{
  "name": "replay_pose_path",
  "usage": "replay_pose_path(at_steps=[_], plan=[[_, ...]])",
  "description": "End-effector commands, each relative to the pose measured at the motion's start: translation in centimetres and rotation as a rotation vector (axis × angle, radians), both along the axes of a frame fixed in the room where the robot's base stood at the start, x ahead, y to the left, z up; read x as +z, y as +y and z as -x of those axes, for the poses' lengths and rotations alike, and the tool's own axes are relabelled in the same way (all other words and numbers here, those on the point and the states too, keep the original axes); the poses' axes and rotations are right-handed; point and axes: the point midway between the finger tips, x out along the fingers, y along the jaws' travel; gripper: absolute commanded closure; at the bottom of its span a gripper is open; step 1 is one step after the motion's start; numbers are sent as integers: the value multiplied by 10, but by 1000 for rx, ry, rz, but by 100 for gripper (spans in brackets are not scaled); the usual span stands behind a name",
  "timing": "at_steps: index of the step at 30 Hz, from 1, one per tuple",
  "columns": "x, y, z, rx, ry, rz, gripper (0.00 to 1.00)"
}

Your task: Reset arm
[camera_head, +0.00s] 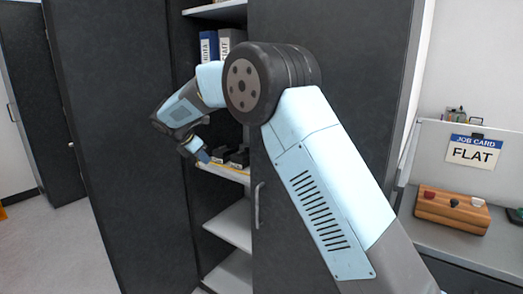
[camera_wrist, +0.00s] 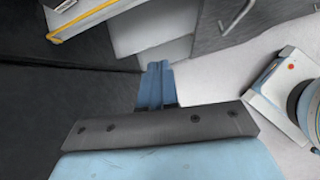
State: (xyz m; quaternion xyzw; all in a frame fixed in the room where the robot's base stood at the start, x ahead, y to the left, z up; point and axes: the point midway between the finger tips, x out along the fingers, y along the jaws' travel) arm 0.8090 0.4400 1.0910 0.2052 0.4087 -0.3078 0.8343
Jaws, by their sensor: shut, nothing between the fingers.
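My arm reaches up and across the middle of the head view, in front of a dark cabinet. My gripper (camera_head: 203,156) is at the cabinet's open section, close to a shelf with a yellow front edge (camera_head: 222,173). In the wrist view my gripper (camera_wrist: 154,68) has its blue fingers together with nothing between them. The wrist view looks down past the fingers toward lower white shelves (camera_wrist: 150,30) and pale floor.
Dark cabinet doors (camera_head: 335,60) flank the open shelves. Binders (camera_head: 208,48) stand on an upper shelf, and dark items (camera_head: 238,156) lie on the yellow-edged shelf. At right, a bench (camera_head: 440,235) holds a wooden block (camera_head: 452,209) below a FLAT job card (camera_head: 474,151).

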Motion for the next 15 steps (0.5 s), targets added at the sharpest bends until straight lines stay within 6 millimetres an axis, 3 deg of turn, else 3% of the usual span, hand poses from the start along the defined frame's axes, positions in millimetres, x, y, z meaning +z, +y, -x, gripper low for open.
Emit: replay_pose_path(at_steps=[8,15], plan=[[40,-64,10,-169,-27,-119,100],[83,-147,39,-411,-67,-285,100]])
